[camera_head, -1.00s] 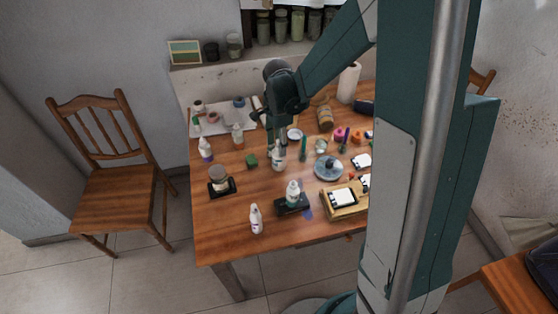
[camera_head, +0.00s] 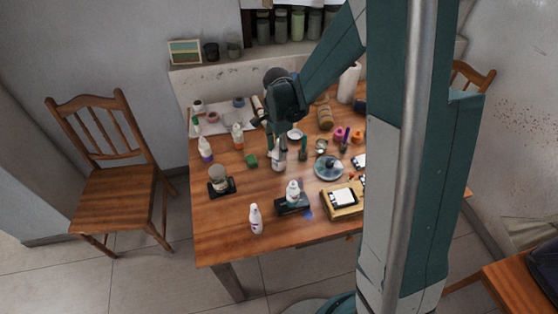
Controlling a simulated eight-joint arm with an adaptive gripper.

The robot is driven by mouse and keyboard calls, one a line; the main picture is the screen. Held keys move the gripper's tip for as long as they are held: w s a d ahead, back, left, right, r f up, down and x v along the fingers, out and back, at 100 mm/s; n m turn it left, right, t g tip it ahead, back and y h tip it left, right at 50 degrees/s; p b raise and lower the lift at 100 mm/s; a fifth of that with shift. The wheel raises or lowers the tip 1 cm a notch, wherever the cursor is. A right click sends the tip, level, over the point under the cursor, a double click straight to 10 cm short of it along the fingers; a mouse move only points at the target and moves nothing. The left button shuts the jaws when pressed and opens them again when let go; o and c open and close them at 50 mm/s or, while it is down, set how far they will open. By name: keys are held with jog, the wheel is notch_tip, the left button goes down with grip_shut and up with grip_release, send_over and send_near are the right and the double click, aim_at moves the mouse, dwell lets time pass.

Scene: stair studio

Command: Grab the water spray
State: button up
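Several small bottles stand upright on the wooden table (camera_head: 230,240), and I cannot tell for certain which is the water spray. My gripper (camera_head: 277,150) points down over the middle of the table, at the top of a white bottle (camera_head: 279,163). Its fingers appear to be around or just beside the bottle's upper part; at this size I cannot tell whether they touch it or are open or shut. Another white bottle (camera_head: 293,194) stands on a black base nearer the front.
A green block (camera_head: 251,161) lies just left of the gripper. A jar on a dark base (camera_head: 220,182) and a grey round dish (camera_head: 328,168) flank it. Bottles and a paper roll (camera_head: 348,83) stand farther back. The front left tabletop is clear.

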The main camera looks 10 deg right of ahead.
jog(key=shift+s+f+b, duration=0.15)
jog(key=shift+f+b, duration=0.4)
jog(key=shift+f, duration=1.95)
jog(key=shift+c, duration=0.3)
jog(key=c, duration=0.6)
